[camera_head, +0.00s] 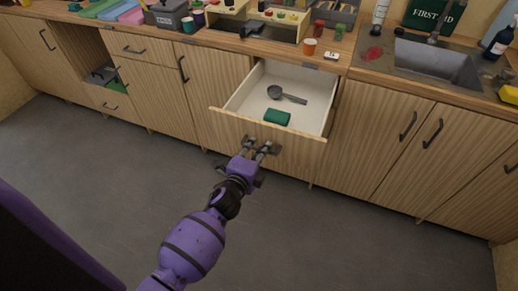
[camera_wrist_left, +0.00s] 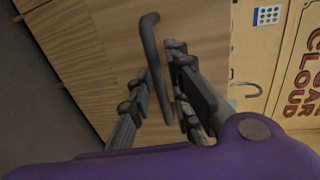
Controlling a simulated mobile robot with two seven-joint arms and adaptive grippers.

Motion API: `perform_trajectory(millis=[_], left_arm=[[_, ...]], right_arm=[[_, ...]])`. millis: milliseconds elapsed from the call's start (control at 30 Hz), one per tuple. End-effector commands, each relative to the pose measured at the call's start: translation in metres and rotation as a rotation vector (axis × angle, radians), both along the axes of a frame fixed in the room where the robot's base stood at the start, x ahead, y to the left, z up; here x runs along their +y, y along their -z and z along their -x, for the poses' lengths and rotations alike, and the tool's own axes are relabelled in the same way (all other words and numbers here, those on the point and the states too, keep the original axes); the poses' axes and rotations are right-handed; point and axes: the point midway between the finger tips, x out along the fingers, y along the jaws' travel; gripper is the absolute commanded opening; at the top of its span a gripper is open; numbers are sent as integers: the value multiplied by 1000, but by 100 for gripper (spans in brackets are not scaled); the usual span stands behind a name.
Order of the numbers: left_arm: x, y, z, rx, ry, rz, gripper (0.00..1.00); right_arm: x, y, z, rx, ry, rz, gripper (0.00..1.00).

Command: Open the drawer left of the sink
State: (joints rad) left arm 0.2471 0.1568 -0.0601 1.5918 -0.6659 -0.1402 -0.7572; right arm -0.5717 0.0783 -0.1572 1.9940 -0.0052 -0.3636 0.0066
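The drawer left of the sink (camera_head: 227,116) is pulled well out in the head view. A dark scoop (camera_head: 275,93) and a green folded item (camera_head: 277,117) lie in it. My left gripper (camera_head: 261,146) is at the drawer's front. In the left wrist view its fingers (camera_wrist_left: 160,92) stand apart, on either side of the dark bar handle (camera_wrist_left: 151,40), with some gap showing. The handle is largely hidden by the gripper in the head view. My right gripper is not in view.
The sink (camera_head: 436,62) is in the counter at the right. Cabinet doors with dark handles (camera_head: 407,125) flank the drawer. Cups, bins and a bottle (camera_head: 499,40) stand on the counter (camera_head: 225,41). The grey floor (camera_head: 330,235) in front is clear.

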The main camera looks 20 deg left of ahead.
Motion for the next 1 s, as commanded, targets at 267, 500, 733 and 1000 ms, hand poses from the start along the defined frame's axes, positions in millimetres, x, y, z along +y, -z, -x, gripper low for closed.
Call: perform_trajectory(millis=[267, 500, 733, 1000], left_arm=[[0, 0, 0, 0, 1, 0, 28], [1, -2, 17, 1, 0, -1, 28], [2, -12, 65, 3, -1, 1, 28], [3, -21, 108, 1, 0, 0, 28]], right_arm=[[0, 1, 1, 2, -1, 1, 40], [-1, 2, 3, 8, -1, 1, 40], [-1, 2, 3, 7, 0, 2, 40], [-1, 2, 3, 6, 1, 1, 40]])
